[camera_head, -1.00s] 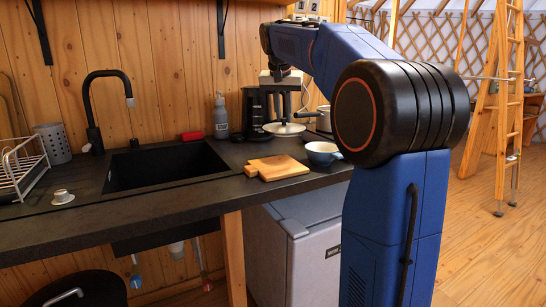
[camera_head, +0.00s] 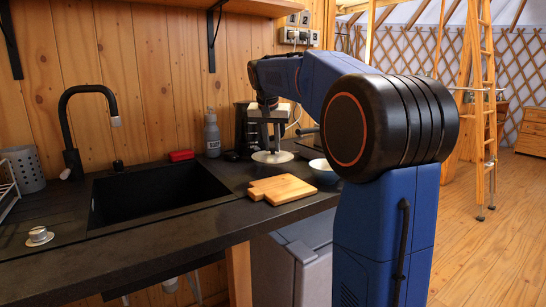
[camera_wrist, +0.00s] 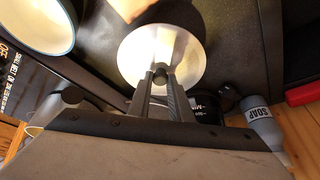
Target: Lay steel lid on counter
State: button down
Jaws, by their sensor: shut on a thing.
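The steel lid (camera_head: 272,157) is a shiny round disc, held level low over the dark counter (camera_head: 160,232), behind the cutting board. I cannot tell whether it touches the counter. In the wrist view the lid (camera_wrist: 140,45) lies under my fingers, with its dark knob (camera_wrist: 161,73) between the fingertips. My gripper (camera_head: 270,148) points down and is shut on that knob; it also shows in the wrist view (camera_wrist: 161,76).
A wooden cutting board (camera_head: 285,189) and a bowl (camera_head: 325,172) are in front of the lid. A black appliance (camera_head: 245,128), a soap bottle (camera_head: 212,135) and a red object (camera_head: 181,155) stand behind. The sink (camera_head: 150,195) is at left.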

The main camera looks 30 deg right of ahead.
aim_at(272, 152)
jog(key=shift+f, duration=2.1)
jog(key=shift+f, duration=0.2)
jog(key=c, duration=1.6)
grip_release()
jog(key=shift+s+r, duration=0.1)
jog(key=shift+r, duration=0.45)
jog(key=v, duration=1.1)
jog(key=shift+r, duration=0.2)
jog(key=shift+s, duration=0.1)
